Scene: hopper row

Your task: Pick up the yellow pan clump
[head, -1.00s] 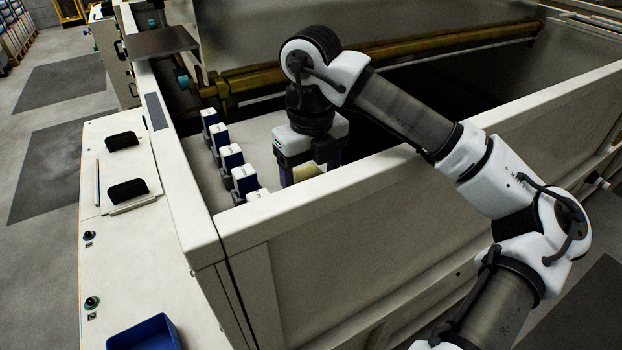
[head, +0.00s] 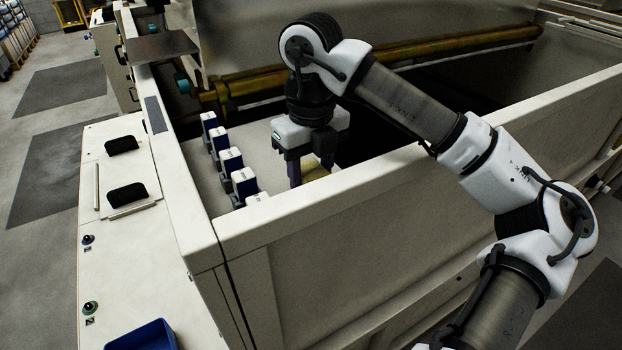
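The gap between the fingers is narrow. The fingertips are low behind the wall's rim, so whether they touch the clump cannot be told.
A row of several white and dark-blue blocks (head: 231,160) stands just left of my gripper. The hopper's front wall (head: 400,155) rises close in front of it. A brass-coloured bar (head: 420,52) runs along the back. A blue bin (head: 143,336) sits at bottom left.

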